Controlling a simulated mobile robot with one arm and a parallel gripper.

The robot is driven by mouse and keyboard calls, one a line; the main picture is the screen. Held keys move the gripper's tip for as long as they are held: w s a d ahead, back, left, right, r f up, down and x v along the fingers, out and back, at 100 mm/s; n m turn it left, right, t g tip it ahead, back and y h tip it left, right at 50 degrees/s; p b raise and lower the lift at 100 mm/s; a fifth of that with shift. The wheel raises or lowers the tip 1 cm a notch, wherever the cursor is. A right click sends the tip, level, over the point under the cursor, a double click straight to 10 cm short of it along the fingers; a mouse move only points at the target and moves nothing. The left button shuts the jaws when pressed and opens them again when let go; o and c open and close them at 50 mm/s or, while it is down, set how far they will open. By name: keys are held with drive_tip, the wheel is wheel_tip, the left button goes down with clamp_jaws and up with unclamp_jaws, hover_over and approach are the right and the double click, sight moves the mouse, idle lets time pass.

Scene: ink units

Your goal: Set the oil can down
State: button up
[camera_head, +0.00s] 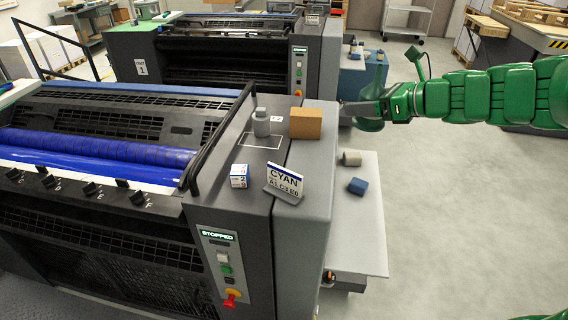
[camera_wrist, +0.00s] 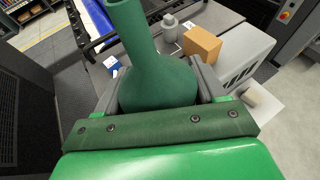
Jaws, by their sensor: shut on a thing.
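The green oil can (camera_head: 372,125) has a rounded body and a long neck, which points up in the head view. My gripper (camera_head: 362,108) is shut on its body, right of the near press's top. In the wrist view the oil can (camera_wrist: 155,75) sits between the two grey fingers of my gripper (camera_wrist: 158,98). Its underside is hidden there. The near press's grey end top (camera_head: 222,195) carries a white outlined rectangle (camera_head: 262,141). A grey bottle-like object (camera_head: 261,123) stands at the rectangle's back edge.
A brown box (camera_head: 306,123) stands right of the rectangle. A black rail (camera_head: 215,143) borders the left.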

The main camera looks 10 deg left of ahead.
drive_tip(key=s+a, duration=0.4)
drive_tip(key=a, duration=0.3)
drive_tip(key=s+a, duration=0.4)
drive_tip(key=a, duration=0.4)
drive_tip(key=w+a+f, duration=0.1)
drive_tip(key=w+f, duration=0.3)
drive_tip(key=w+a+f, duration=0.2)
drive_tip(key=w+f, duration=0.2)
drive_tip(key=f, duration=0.1)
drive_tip(key=w+a+f, duration=0.2)
drive_tip(key=w+f, duration=0.2)
drive_tip(key=f, duration=0.1)
drive_tip(key=shift+w+a+f, duration=0.15)
drive_tip(key=shift+w+f, duration=0.4)
drive_tip(key=shift+f, duration=1.65)
drive_tip(key=shift+f, duration=0.15)
drive_tip(key=o, duration=1.5)
